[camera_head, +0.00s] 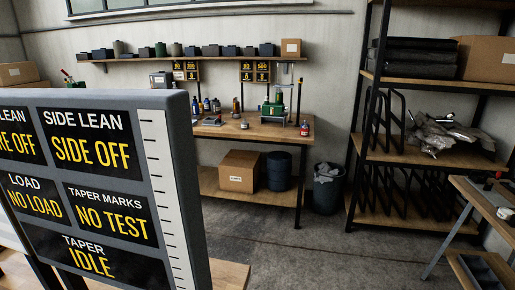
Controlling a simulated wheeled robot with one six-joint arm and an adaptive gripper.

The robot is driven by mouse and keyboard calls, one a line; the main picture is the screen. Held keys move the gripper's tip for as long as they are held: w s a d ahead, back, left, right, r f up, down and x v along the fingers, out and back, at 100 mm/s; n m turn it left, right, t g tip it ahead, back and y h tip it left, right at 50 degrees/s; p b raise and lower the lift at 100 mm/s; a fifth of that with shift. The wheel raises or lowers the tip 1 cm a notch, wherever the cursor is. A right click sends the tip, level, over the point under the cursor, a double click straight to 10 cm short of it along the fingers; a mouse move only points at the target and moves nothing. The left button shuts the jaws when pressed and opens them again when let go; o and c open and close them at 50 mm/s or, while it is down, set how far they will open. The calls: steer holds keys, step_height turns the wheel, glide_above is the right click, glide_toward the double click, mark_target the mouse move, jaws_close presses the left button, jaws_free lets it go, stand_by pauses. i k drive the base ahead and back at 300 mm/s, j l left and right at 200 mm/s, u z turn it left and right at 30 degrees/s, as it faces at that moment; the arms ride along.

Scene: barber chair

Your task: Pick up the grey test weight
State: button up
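I cannot pick out the grey test weight for certain. Several small dark and grey blocks (193,50) stand in a row on the wall shelf (225,57), too small to identify. A small pale object (244,125) lies on the far workbench (262,134), and another pale object (505,213) lies on the side table at the right edge. My gripper is not in view. The large display board (178,150) in the left foreground reads SIDE OFF, NO LOAD, NO TEST and IDLE, and hides what is behind it.
A cardboard box (239,171) and a dark drum (279,171) sit under the workbench, with a bin (327,188) beside it. A tall rack (425,153) and the side table (467,190) stand at right. The middle floor (310,240) is clear.

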mark_target(245, 124)
steer(key=i+z, duration=0.35)
steer(key=i, duration=1.45)
steer(key=i+u, duration=0.2)
steer(key=i, duration=0.25)
steer(key=i+l+u, duration=0.25)
steer(key=i, duration=0.15)
steer(key=i+l+u, duration=0.2)
steer(key=i, duration=0.25)
steer(key=i+l+u, duration=0.2)
steer(key=i, duration=0.2)
steer(key=i+l+u, duration=0.85)
steer(key=k+l, duration=0.05)
steer(key=l, duration=0.05)
